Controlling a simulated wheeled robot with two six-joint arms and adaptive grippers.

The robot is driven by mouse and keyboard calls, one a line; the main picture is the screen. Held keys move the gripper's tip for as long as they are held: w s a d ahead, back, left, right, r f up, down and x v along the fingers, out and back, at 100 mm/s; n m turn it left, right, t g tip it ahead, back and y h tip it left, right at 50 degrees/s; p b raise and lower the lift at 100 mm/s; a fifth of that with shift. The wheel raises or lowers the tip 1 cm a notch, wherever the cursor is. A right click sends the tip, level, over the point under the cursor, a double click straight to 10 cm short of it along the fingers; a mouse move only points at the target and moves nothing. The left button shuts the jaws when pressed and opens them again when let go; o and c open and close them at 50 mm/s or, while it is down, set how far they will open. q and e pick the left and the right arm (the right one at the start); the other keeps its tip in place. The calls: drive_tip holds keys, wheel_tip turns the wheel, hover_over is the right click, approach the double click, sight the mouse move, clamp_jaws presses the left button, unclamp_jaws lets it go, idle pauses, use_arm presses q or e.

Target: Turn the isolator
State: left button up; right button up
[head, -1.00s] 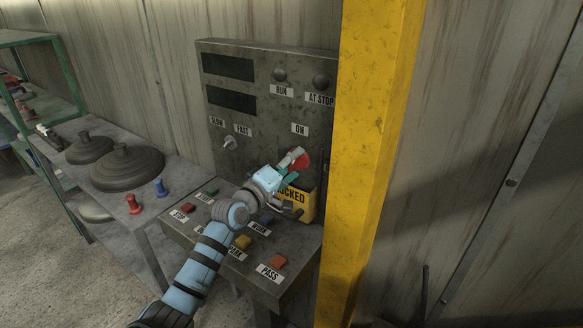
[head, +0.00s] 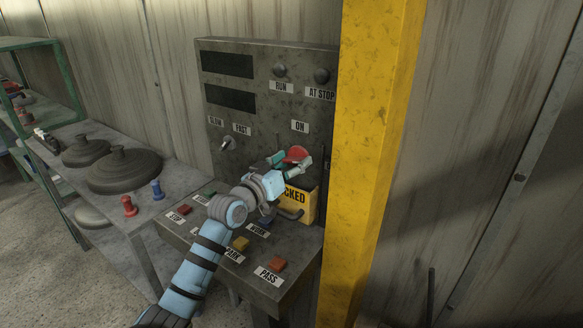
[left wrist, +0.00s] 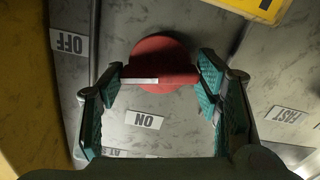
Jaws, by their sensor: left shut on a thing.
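The isolator is a round red knob (head: 296,154) on the upright grey control panel, below the ON label (head: 299,126). In the left wrist view the red knob (left wrist: 162,62) shows a raised bar with a white stripe, lying roughly level across that picture. My left gripper (left wrist: 162,78) has its teal fingers at the two ends of this bar, shut on it. In the head view my left gripper (head: 290,162) covers part of the knob. An OFF label (left wrist: 70,42) shows in the left wrist view. My right gripper is in neither view.
A yellow LOCKED box (head: 300,203) sits just below the knob. A yellow post (head: 375,160) stands close on the right. The console (head: 205,235) carries several coloured buttons under my arm. A bench (head: 125,200) with grey lids is at left.

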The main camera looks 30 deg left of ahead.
use_arm(q)
drive_tip(key=shift+f+m+b, duration=0.15)
drive_tip(key=shift+m+b, duration=0.3)
drive_tip(key=shift+m, duration=1.05)
drive_tip(key=o, duration=0.9)
drive_tip(key=shift+s, duration=0.1)
drive_tip(key=s, duration=0.4)
drive_tip(key=s+a, duration=0.1)
drive_tip(key=s, duration=0.6)
drive_tip(key=shift+s+a, duration=0.3)
drive_tip(key=shift+s, duration=0.1)
